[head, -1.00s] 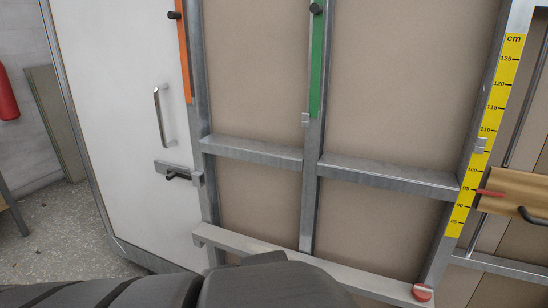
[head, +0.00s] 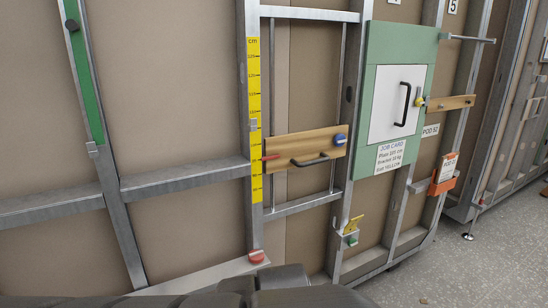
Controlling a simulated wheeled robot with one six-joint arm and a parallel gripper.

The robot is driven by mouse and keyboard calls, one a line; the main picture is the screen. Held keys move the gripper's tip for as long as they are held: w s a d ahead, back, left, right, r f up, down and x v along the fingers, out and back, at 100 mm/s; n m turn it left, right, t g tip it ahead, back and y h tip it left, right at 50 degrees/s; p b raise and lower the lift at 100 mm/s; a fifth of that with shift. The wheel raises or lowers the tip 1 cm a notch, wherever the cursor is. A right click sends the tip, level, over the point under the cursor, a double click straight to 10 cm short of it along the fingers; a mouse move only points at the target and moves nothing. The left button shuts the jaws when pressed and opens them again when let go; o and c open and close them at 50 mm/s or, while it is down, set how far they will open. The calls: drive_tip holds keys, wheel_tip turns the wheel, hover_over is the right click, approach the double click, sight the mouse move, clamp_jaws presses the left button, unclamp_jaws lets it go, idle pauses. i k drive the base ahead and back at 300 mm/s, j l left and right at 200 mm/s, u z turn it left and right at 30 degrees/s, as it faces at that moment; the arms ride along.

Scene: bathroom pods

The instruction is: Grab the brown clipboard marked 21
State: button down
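I see no brown clipboard marked 21 in the head view. The nearest brown flat thing is a wooden board (head: 283,150) with a black handle, fixed across the wall frame beside the yellow measuring strip; no 21 can be read on it. An orange holder (head: 437,187) with a pale card (head: 448,168) is on the frame at the right; its print is too small to read surely. My gripper is not in view. Only dark parts of my own arm show along the bottom edge.
A green panel (head: 373,70) with a white door (head: 386,112) and a job card (head: 391,156) is right of the board. Speckled floor (head: 470,275) is open at lower right.

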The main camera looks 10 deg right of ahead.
sight(448, 163)
drive_tip(key=z, duration=1.6)
